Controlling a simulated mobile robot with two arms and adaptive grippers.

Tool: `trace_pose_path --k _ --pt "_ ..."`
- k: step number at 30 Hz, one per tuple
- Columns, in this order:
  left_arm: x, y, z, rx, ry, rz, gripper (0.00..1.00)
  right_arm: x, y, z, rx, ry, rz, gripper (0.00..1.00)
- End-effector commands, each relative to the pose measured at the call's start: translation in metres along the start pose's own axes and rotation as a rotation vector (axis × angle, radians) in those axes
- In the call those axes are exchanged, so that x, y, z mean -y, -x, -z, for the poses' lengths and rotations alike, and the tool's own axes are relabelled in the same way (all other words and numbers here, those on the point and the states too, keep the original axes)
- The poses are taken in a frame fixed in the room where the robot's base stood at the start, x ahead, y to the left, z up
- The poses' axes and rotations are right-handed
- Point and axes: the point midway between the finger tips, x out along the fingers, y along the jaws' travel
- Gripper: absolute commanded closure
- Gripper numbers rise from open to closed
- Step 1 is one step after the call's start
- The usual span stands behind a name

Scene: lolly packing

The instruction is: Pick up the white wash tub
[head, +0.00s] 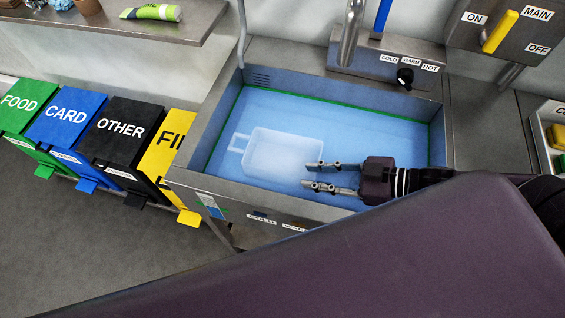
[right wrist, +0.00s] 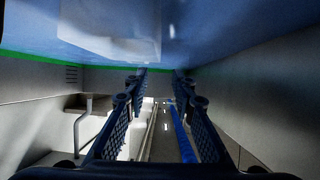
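The white wash tub (head: 284,155) sits in the blue water of the sink, a shallow rectangular tub with a loop handle on its left side. In the right wrist view, the pale tub (right wrist: 108,28) shows at the top, beyond the fingers. My right gripper (head: 311,175) reaches in from the right, over the water. Its two fingers are apart with nothing between them, pointing left at the tub's right end. I cannot tell whether a fingertip touches the tub. The open fingers also show in the right wrist view (right wrist: 160,82). My left gripper is not in view.
The steel sink (head: 187,178) has raised walls around the water. A tap (head: 348,35) and temperature knob (head: 405,76) stand behind it. Labelled bins, including a blue CARD bin (head: 68,117), line the left. A yellow lever (head: 500,32) is at upper right.

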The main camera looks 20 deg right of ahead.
Motion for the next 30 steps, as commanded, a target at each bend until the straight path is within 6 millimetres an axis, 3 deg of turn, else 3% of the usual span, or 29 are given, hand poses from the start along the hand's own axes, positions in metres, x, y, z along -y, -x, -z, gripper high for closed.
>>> trace_pose_path --k 1,4,10,30 --pt "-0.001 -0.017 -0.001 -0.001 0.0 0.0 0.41 0.001 -0.003 -0.015 -0.003 0.003 0.016 0.76" --pt "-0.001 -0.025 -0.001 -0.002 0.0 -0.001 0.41 0.002 -0.002 -0.021 -0.013 0.0 0.037 0.76" --pt "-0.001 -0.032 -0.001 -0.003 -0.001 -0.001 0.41 0.003 -0.008 -0.021 -0.023 0.0 0.049 0.76" --pt "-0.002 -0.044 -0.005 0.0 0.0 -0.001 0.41 0.005 -0.065 -0.017 -0.022 -0.001 0.048 0.76"
